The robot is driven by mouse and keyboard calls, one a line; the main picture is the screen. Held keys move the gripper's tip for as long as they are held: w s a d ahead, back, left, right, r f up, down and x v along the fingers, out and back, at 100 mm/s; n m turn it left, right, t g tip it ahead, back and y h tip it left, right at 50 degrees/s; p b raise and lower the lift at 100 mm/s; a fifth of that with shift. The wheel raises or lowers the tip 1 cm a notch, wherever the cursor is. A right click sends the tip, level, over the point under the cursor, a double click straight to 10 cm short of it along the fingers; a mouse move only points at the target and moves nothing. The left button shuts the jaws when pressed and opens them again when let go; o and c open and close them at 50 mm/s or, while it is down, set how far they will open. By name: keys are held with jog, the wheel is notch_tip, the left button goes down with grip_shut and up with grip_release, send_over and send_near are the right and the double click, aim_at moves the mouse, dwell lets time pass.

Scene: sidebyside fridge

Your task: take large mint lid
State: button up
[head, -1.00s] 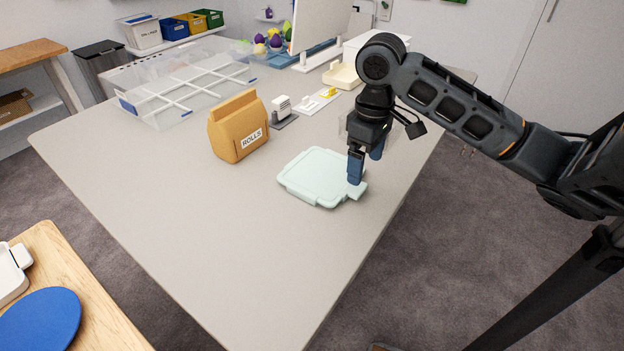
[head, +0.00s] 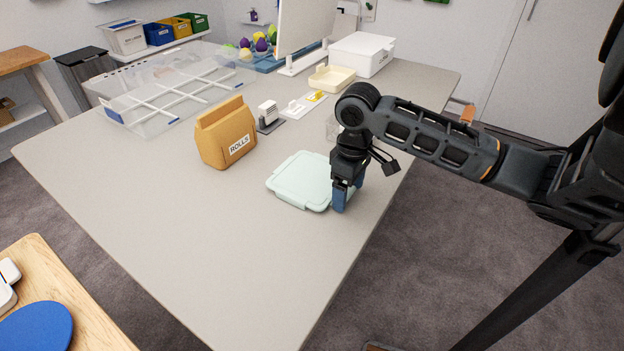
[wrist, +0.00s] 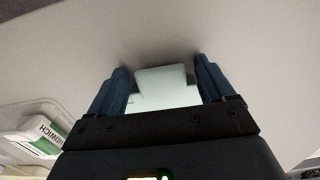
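The large mint lid (head: 300,182) lies flat on the grey table, a pale mint square with rounded corners and tabs on its edges. My gripper (head: 344,198) is down at the lid's right-hand edge in the head view and hides part of it. In the wrist view, my gripper's two blue fingers (wrist: 160,88) are apart, with a pale mint tab of the lid (wrist: 162,78) between them. Gaps show between the tab and the fingers, so my gripper is open.
A brown paper bag marked ROLLS (head: 226,135) stands left of the lid. A clear divided bin (head: 170,92), a cream tray (head: 332,78) and a white box (head: 362,54) are farther back. The table's front part is clear.

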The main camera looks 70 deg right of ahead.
jog(key=c, duration=1)
jog(key=shift+r, duration=0.15)
